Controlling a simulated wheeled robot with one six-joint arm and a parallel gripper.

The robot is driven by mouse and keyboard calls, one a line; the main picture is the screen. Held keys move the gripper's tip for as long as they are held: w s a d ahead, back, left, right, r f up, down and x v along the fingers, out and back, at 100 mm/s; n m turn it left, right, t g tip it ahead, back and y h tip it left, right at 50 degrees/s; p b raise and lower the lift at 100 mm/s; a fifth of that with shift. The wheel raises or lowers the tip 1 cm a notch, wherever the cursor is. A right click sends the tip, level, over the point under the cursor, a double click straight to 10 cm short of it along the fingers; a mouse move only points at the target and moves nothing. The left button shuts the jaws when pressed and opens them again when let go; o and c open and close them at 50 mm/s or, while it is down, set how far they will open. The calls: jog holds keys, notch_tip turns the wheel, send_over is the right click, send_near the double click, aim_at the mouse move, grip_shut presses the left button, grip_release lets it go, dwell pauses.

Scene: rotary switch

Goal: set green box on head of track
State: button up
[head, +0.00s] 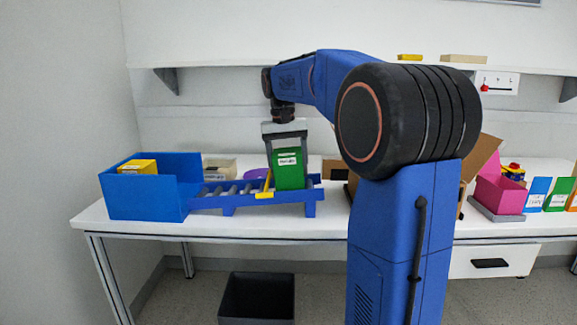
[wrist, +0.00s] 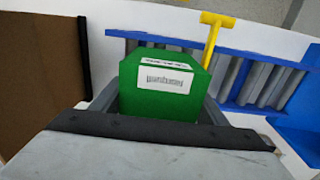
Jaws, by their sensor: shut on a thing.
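The green box (head: 290,170) is upright with a white label, at the right end of the blue roller track (head: 306,208) in the head view. My gripper (head: 285,148) is above it, shut on its upper part. In the wrist view the green box (wrist: 163,88) sits between the fingers of my gripper (wrist: 155,108), and the track (wrist: 190,43) runs beyond it. A yellow lever (head: 266,186) stands at the track's side just left of the box. The underside of the box is hidden, so I cannot tell whether it touches the rollers.
A blue bin (head: 150,201) with a yellow box (head: 137,166) stands at the track's left end. A pink bin (head: 500,194) and several small coloured boxes are at the right of the white table (head: 240,228). A dark bin (head: 257,297) is on the floor. A shelf (head: 230,64) runs above.

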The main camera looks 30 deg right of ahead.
jog(key=o, duration=1.3)
jog(key=shift+o, duration=0.2)
notch_tip(320, 180, up, 17)
jog(key=w+a, duration=0.1)
jog(key=shift+a+r, duration=0.15)
jog(key=shift+a, duration=0.05)
dwell(0.3)
jog(key=s+a+f+n+t, duration=0.1)
jog(key=s+a+f+n, duration=0.1)
jog(key=s+a+f, duration=0.45)
jog(key=s+a+f+n+t, duration=0.2)
jog(key=s+a+f, duration=0.1)
jog(key=s+f, duration=0.5)
jog(key=s+a+f+n+t, duration=0.1)
jog(key=s+a+f, duration=0.1)
jog(key=s+f, duration=0.6)
jog(key=s+a+f+n+t+y, duration=0.1)
jog(key=s+a+f, duration=0.2)
jog(key=s+f, duration=0.5)
notch_tip(320, 180, down, 4)
jog(key=shift+s+f+n, duration=0.25)
jog(key=shift+n, duration=0.15)
